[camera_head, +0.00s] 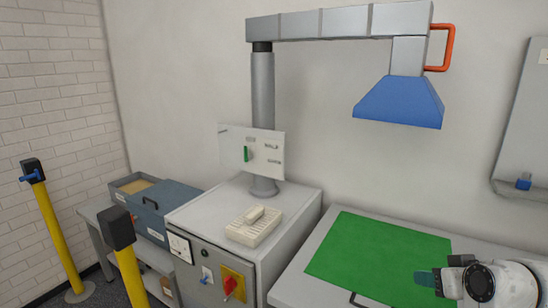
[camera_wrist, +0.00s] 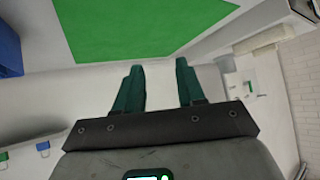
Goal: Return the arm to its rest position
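My gripper (camera_wrist: 159,65) shows in the wrist view with its two teal fingers apart and nothing visible between them. In the head view my gripper (camera_head: 424,278) is at the lower right, over the right part of the green mat (camera_head: 375,252). One teal finger and the white wrist with a round dark joint show there; the rest of my arm is cut off by the frame edge. The green mat also fills the top of the wrist view (camera_wrist: 135,25). I cannot tell the exact height of my gripper above the mat.
A grey cabinet (camera_head: 200,215) with a red-and-yellow switch (camera_head: 232,284) stands left of the mat's bench. A blue hood (camera_head: 398,102) hangs above the bench from a grey boom. Yellow posts (camera_head: 58,235) stand at the left. A wall panel (camera_head: 525,130) is at the right.

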